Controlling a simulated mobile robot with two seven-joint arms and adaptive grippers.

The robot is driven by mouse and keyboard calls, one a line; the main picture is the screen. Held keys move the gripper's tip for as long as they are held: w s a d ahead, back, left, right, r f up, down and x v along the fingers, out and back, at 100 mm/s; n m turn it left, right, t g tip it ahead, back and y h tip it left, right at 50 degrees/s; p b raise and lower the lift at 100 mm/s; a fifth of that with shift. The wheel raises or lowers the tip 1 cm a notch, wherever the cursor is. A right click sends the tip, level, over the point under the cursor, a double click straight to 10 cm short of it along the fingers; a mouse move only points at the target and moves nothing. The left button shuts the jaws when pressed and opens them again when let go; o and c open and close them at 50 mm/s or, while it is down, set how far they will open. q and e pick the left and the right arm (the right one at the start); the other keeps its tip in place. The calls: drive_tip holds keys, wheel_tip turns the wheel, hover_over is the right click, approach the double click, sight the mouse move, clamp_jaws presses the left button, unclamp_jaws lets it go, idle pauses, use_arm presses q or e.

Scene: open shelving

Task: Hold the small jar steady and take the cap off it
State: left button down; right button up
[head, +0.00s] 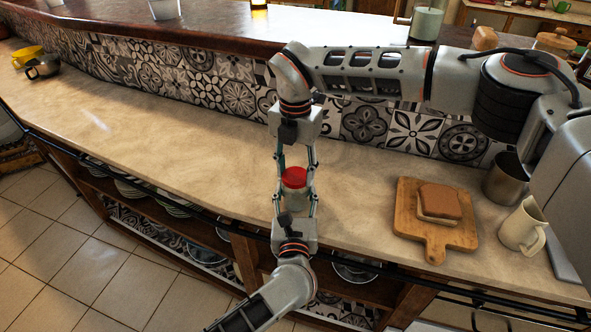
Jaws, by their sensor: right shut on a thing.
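The small jar (294,199) is pale with a red cap (294,176) and is upright, over the beige counter near its front edge. My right gripper (295,172) reaches in from the back and is shut on the red cap, one finger on each side. My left gripper (294,199) comes from the front edge, with its fingers on either side of the jar's body. I cannot tell whether those fingers press on the glass. The fingers hide the jar's sides, and its base is hard to make out.
Right of the jar, a wooden board (410,225) bears a slice of bread (439,200). A metal cup (503,182) and cream pitcher (524,228) stand further right. A yellow bowl (27,56) and dark pot (42,67) are far left. The counter (170,140) left of the jar is clear.

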drive_tip(key=n, duration=0.3)
drive_tip(key=shift+n, duration=0.3)
drive_tip(key=n, duration=1)
drive_tip(key=shift+n, duration=0.3)
drive_tip(key=n, duration=0.8)
drive_tip(key=shift+r+n, duration=0.1)
drive_tip(key=shift+n, duration=0.2)
drive_tip(key=n, duration=1.4)
drive_tip(key=shift+n, duration=0.3)
